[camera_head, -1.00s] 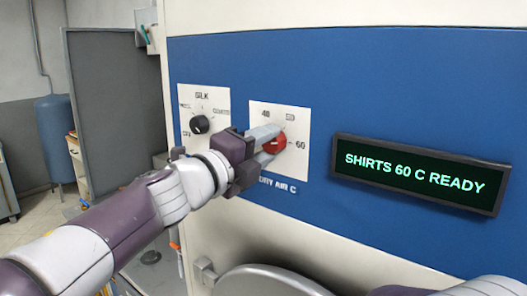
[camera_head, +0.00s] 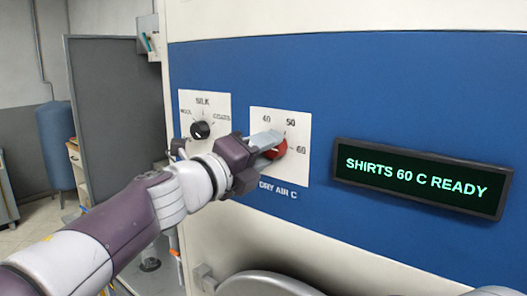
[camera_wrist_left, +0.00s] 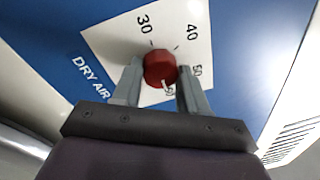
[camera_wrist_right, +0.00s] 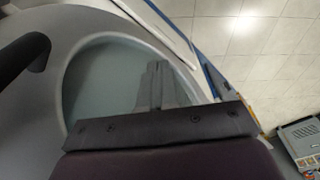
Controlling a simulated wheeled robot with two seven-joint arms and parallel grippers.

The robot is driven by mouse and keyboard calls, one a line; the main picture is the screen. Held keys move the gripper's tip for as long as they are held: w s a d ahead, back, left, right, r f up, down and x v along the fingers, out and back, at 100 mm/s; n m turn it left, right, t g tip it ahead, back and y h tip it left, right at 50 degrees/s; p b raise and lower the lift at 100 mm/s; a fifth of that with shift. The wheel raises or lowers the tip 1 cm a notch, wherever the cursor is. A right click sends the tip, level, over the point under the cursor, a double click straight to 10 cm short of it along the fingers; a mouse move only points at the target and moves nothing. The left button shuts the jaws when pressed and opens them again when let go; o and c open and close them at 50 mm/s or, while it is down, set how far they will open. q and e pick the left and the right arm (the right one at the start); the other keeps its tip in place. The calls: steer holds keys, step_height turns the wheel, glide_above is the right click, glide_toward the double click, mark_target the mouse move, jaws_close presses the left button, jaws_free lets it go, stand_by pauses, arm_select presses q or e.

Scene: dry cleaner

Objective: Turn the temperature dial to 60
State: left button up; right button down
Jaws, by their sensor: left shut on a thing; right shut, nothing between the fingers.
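The red temperature dial (camera_head: 279,149) sits on a white plate marked 40, 50 and 60 above the words DRY AIR C. My left gripper (camera_head: 272,144) is shut on the dial, and its fingers partly hide it. In the left wrist view the dial (camera_wrist_left: 160,66) is between the two fingers of my left gripper (camera_wrist_left: 158,88). A white mark on its rim points towards the 60 label, partly hidden beside a finger. The display (camera_head: 418,178) reads SHIRTS 60 C READY. My right gripper (camera_wrist_right: 156,84) is shut and empty in the right wrist view.
A black fabric dial (camera_head: 200,130) sits on another white plate to the left. A rounded grey door (camera_head: 270,284) bulges at the bottom, and its window (camera_wrist_right: 100,85) is behind my right gripper. A grey partition (camera_head: 112,110) stands at the left.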

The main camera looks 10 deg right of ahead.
arm_select(q)
steer(key=o, duration=1.1)
steer(key=shift+c, duration=0.2)
steer(key=b+v, duration=0.3)
steer(key=v, duration=0.9)
steer(key=shift+s+a+b, duration=0.2)
steer(key=shift+b, duration=0.2)
steer(key=shift+f, duration=0.1)
